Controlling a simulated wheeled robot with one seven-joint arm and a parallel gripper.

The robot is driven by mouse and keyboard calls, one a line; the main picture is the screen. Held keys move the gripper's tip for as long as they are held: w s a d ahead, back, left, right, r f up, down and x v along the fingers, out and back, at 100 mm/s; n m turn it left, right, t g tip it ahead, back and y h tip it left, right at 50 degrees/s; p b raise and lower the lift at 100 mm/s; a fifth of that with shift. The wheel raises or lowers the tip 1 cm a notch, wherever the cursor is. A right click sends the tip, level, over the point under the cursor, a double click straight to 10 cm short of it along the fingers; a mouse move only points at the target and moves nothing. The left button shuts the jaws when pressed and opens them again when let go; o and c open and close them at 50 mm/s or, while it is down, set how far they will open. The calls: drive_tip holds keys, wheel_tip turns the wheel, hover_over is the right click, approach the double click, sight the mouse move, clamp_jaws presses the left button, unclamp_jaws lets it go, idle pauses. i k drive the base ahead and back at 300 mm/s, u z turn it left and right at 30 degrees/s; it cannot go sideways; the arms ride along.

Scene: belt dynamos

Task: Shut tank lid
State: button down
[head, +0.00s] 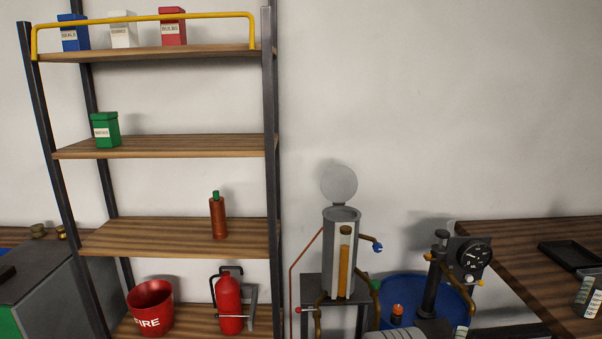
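The tank (326,248) is a grey upright cylinder with an amber sight tube (344,265) on its front, standing on a dark stand right of the shelf rack. Its round grey lid (339,184) is raised, standing upright above the back of the rim. The tank's top (342,213) is open. A blue-knobbed tap (377,247) sticks out at its right. My gripper is not in view.
A shelf rack (273,180) stands left of the tank, holding small boxes, a brown bottle (218,217), a red fire bucket (150,307) and a red extinguisher (229,304). A blue tub (455,304) and dial gauge (474,258) stand right, beside a wooden table (510,252).

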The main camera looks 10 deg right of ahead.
sight(339, 183)
drive_tip(key=u, duration=0.7)
drive_tip(key=i, duration=0.85)
drive_tip(key=u, duration=0.8)
drive_tip(key=i, duration=1.1)
drive_tip(key=z, duration=0.45)
drive_tip(key=i, duration=0.9)
drive_tip(key=z, duration=0.4)
